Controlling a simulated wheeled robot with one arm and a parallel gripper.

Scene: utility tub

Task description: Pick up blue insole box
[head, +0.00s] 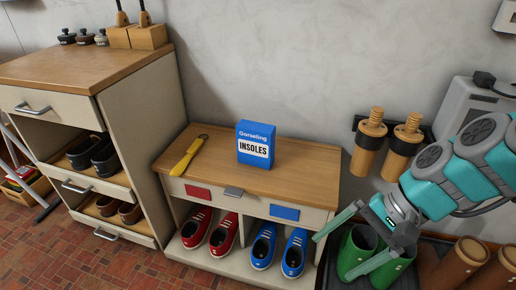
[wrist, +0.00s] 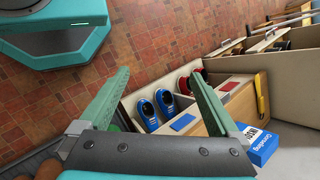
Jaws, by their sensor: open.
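The blue insole box (head: 256,144) stands upright on the wooden top of the low shoe bench (head: 298,178), with a white "INSOLES" label on its front. It also shows in the wrist view (wrist: 262,145) at the lower right, just beyond the right finger. My gripper (head: 337,241) is at the right in the head view, in front of and to the right of the bench, apart from the box. Its two green fingers are spread wide with nothing between them; they also show in the wrist view (wrist: 162,95).
A yellow-handled tool (head: 188,155) lies left of the box. Red shoes (head: 210,231) and blue shoes (head: 279,249) sit in the bench's lower shelf. A taller cabinet (head: 140,110) stands left.

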